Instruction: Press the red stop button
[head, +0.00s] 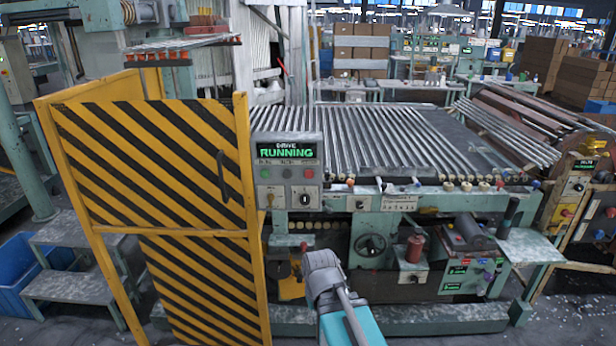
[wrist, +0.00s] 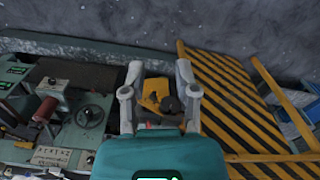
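I cannot make out the red button in the wrist view.
A yellow-and-black striped guard (head: 150,150) stands just left of the panel; it also shows in the wrist view (wrist: 225,95). A roller bed with glass tubes (head: 370,135) lies behind and right. A red cylinder (head: 414,248) and a dark dial (head: 371,245) are lower right.

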